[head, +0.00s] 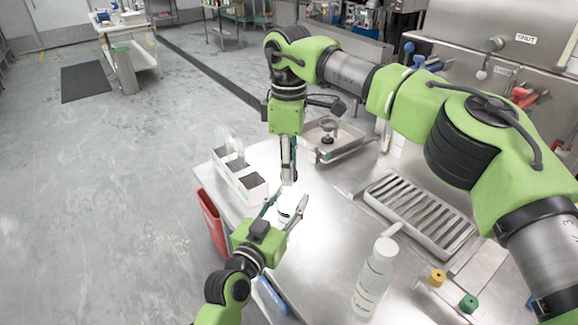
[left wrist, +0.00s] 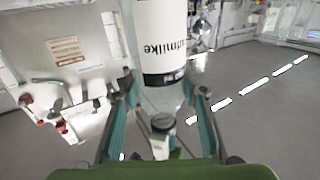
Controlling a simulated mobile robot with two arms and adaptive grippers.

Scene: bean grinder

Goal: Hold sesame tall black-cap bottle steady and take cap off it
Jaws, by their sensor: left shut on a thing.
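My left gripper (head: 284,208) reaches in from the lower left, and its fingers are shut on a small pale thing (head: 285,214), seemingly the sesame bottle, over the table. Its cap is hard to make out from above. In the left wrist view, a clear piece (left wrist: 166,98) shows between the two fingers of my left gripper (left wrist: 168,92). A white cylinder with black lettering (left wrist: 158,30) and a black band rises above it; I cannot tell whether they are one object. My right gripper (head: 288,168) points down just above the left one; its opening is too small to judge.
A clear bottle (head: 375,280) stands at the front right of the steel table (head: 330,245). A white bin holder (head: 240,180) is at the left, and a slotted drip tray (head: 420,215) at the right. Yellow (head: 437,277) and green (head: 468,303) pieces sit near the front.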

